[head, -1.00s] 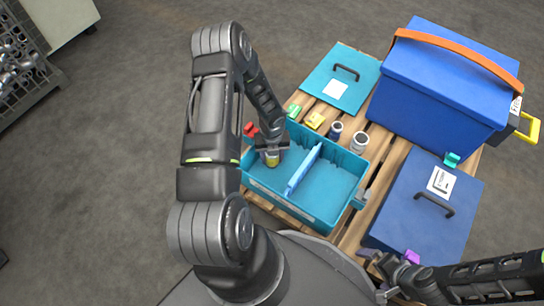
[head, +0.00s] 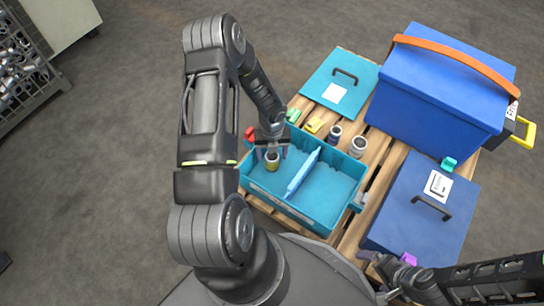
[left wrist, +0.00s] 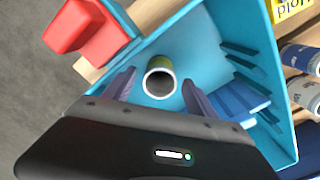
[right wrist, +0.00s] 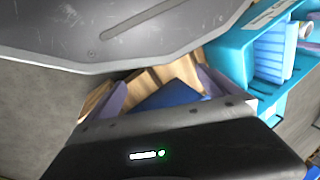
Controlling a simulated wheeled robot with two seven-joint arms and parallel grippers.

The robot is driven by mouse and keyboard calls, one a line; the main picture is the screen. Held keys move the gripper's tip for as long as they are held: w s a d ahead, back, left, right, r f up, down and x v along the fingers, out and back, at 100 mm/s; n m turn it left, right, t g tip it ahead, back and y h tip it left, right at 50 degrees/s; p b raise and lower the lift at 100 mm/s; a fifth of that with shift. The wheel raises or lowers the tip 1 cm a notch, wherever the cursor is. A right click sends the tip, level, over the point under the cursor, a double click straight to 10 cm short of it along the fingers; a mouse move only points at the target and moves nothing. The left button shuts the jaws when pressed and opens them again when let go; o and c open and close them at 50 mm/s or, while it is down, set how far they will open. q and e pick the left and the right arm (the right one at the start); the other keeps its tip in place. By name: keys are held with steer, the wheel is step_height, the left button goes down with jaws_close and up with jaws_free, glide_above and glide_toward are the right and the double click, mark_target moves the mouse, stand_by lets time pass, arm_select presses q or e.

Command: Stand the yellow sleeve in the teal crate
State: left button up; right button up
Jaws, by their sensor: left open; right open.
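The yellow sleeve (head: 272,160) stands upright in the left compartment of the teal crate (head: 327,222). In the left wrist view the sleeve (left wrist: 159,78) shows its open round end, with a yellow band on its side, inside the crate (left wrist: 268,60). My left gripper (head: 272,152) is open just above the sleeve; in the left wrist view its fingers (left wrist: 157,88) are spread on either side, apart from it. My right gripper (head: 374,272) is open and empty near the pallet's front edge; its fingers also show in the right wrist view (right wrist: 160,90).
A blue divider (head: 303,172) splits the crate. Behind it on the pallet are a yellow block (head: 314,125), a dark blue can (head: 335,133) and a grey can (head: 358,146). A big blue box (head: 440,85) stands at the back right; a blue lid (head: 420,205) lies right.

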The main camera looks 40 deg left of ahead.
arm_select(q)
step_height(320, 180, up, 7)
steer(key=shift+r+p, duration=0.15)
steer(key=shift+p, duration=0.95)
steer(key=shift+c, duration=0.3)
stand_by(0.4)
